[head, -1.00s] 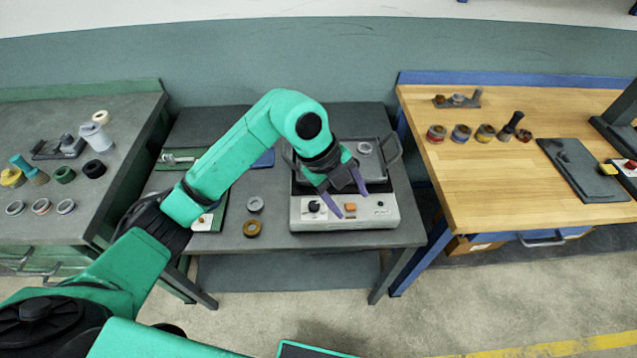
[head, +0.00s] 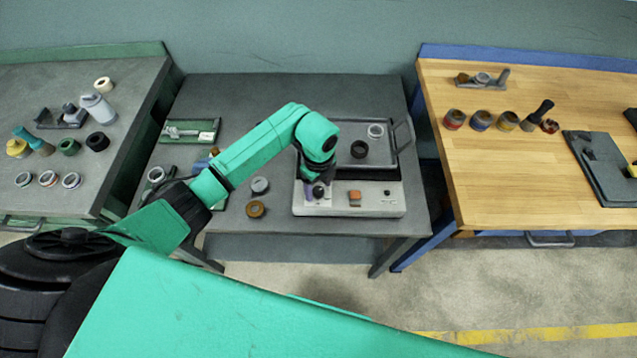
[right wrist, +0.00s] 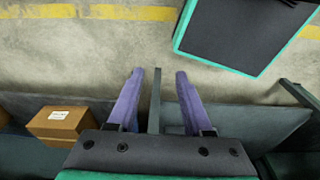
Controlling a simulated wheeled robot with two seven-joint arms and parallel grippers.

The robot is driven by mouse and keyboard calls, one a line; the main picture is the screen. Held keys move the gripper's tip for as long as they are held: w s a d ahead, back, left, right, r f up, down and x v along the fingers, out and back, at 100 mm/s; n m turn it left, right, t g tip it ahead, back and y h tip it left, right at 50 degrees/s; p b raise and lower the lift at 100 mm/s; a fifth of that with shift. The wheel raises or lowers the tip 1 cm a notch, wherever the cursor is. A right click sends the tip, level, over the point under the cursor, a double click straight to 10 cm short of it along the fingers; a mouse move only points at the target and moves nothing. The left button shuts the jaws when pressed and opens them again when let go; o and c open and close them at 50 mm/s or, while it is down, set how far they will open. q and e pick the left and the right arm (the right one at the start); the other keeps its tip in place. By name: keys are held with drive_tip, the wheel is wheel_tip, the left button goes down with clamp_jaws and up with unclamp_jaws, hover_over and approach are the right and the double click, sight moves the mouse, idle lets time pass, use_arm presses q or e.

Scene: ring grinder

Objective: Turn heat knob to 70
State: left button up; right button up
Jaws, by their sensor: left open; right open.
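The grey machine (head: 340,211) stands on the middle table, with a control panel along its front. A dark knob (head: 318,191), apparently the heat knob, is at the panel's left end. Its pointer and scale are too small to read. My left gripper (head: 313,186) points down right at this knob, its purple fingers open around or just beside it; the head view does not settle which. My right gripper (right wrist: 160,78) is open and empty in the right wrist view, above the floor and a table edge, away from the knob.
An orange switch (head: 354,198) and a small black button (head: 387,192) sit right of the knob. The machine's tray holds a dark ring (head: 359,149) and a light ring (head: 376,130). Two rings lie left of the machine. A cardboard box (right wrist: 58,125) shows in the right wrist view.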

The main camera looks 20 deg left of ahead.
use_arm(q)
drive_tip(key=shift+s, duration=0.25)
drive_tip(key=shift+c, duration=0.6)
drive_tip(key=shift+w, duration=0.1)
drive_tip(key=c, duration=1)
use_arm(e)
drive_tip(key=shift+s+f, duration=0.1)
drive_tip(key=shift+s, duration=1.05)
